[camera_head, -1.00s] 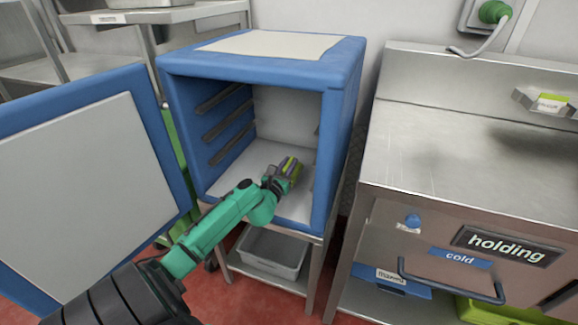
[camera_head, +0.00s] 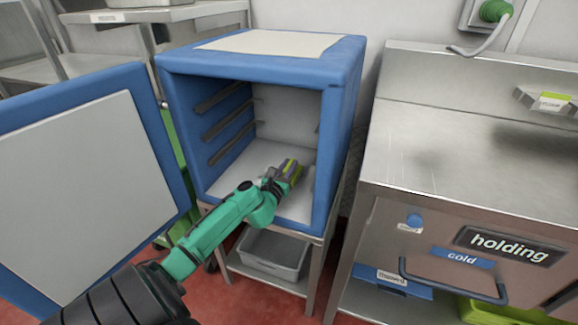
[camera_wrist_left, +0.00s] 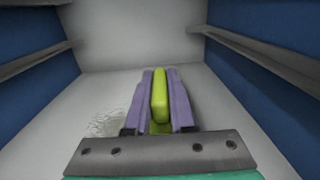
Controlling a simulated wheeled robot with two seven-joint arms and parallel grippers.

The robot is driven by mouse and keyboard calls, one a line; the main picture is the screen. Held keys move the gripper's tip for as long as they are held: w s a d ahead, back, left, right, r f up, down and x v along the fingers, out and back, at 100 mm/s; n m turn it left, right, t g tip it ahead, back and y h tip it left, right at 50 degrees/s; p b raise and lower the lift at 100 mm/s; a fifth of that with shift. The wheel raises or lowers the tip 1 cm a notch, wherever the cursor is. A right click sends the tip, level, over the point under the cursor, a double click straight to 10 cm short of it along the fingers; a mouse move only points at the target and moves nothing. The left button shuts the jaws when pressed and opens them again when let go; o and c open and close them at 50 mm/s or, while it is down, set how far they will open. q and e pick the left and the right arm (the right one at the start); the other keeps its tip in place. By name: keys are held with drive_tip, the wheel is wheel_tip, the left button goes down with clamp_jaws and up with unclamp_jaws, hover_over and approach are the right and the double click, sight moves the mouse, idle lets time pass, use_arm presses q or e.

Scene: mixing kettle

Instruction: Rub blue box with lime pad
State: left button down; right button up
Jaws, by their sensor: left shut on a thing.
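My left gripper (camera_head: 290,170) reaches inside, low over the white floor of the box. In the left wrist view its two purple fingers (camera_wrist_left: 165,100) are shut on the lime pad (camera_wrist_left: 159,97). A pale smudge (camera_wrist_left: 106,123) shows on the floor left of the fingers. I cannot tell whether the pad touches the floor. My right gripper is not in view.
A grey tub (camera_head: 272,254) sits on the shelf under the box. Metal shelving (camera_head: 150,17) is at the back left. The box's side walls and rails flank my gripper.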

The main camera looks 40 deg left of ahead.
use_arm(q)
drive_tip(key=shift+f+b, duration=0.45)
drive_tip(key=shift+f, duration=0.35)
